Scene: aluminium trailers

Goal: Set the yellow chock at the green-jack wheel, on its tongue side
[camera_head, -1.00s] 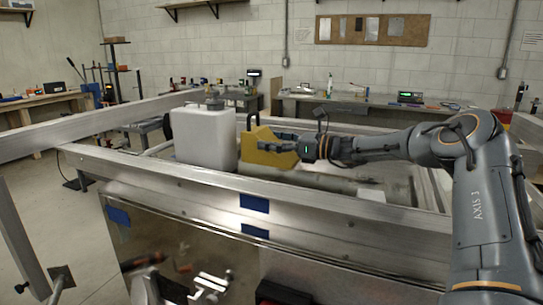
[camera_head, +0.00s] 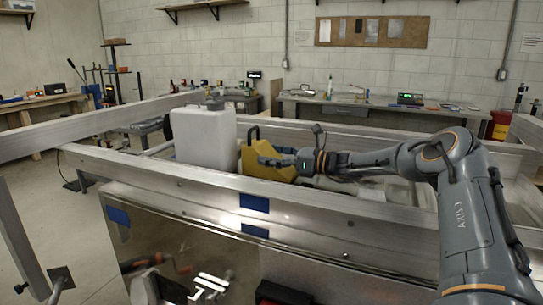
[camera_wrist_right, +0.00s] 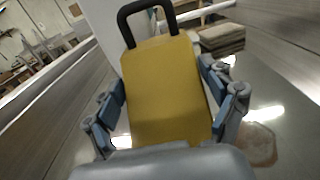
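The yellow chock (camera_head: 252,160), a wedge with a black handle, is inside the aluminium trailer frame, just right of a white container. My right gripper (camera_head: 277,162) reaches it from the right. In the right wrist view the chock (camera_wrist_right: 163,92) lies between the two blue-padded fingers (camera_wrist_right: 165,105), which appear shut on its sides. Its handle points away from the gripper. The near rail hides the chock's lower edge, so I cannot tell whether it touches the bed. The green-jack wheel is not identifiable in these views. My left gripper is not in view.
The white container (camera_head: 203,140) stands close to the chock's left. The near trailer rail (camera_head: 200,178) runs across the front, above a shiny side panel with blue tape (camera_head: 254,203). Workbenches (camera_head: 375,112) stand along the back wall. Open floor (camera_head: 50,200) lies at left.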

